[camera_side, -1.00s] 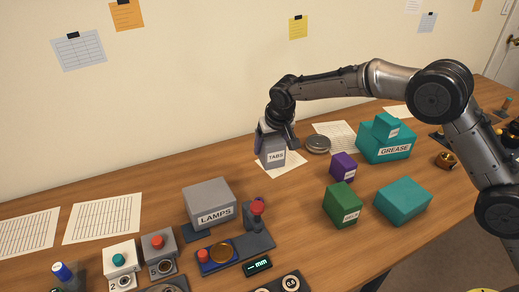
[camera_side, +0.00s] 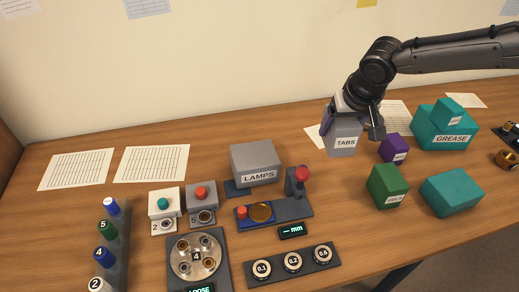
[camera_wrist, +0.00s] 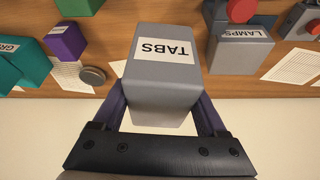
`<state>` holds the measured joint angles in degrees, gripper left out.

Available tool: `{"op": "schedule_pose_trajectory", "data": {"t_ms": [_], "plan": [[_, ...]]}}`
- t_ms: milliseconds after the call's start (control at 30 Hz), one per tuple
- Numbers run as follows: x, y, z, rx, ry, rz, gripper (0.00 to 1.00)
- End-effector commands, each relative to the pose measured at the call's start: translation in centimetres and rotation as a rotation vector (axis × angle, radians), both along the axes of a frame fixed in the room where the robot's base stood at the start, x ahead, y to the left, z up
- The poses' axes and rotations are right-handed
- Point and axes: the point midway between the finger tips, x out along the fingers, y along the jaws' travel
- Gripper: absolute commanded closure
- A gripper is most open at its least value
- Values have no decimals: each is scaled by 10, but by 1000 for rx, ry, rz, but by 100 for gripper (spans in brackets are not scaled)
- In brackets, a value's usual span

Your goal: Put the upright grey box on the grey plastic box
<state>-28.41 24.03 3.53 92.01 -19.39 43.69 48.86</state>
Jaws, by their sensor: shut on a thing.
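The upright grey box (camera_side: 343,141), labelled TABS, stands upright in my gripper (camera_side: 352,120). In the wrist view, the box (camera_wrist: 165,88) sits between the two fingers of my gripper (camera_wrist: 162,108), which is shut on its sides. I cannot tell whether its base touches the table or hangs just above. The grey plastic box (camera_side: 256,160), labelled LAMPS, stands on the table left of and nearer than the held box in the side view. It shows at the right in the wrist view (camera_wrist: 240,57). Its flat top is bare.
A purple box (camera_side: 395,147), a green box (camera_side: 388,183) and teal boxes (camera_side: 450,193) stand to the right. A device with a red knob (camera_side: 302,174) stands close beside the LAMPS box. Button boxes (camera_side: 201,196) are left of it. Paper sheets lie behind.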

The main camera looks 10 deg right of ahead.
Motion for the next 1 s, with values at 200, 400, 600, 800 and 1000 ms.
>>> {"op": "schedule_pose_trajectory", "data": {"t_ms": [200, 400, 600, 800, 1000], "plan": [[-41, 50, 35, 3, -4, 98, 94], [-51, 71, 43, 0, -1, 145, 94], [-25, 89, 27, -1, 1, 146, 94], [8, 109, 11, 1, 0, 146, 94], [36, 127, -17, -1, 2, 146, 94]]}}
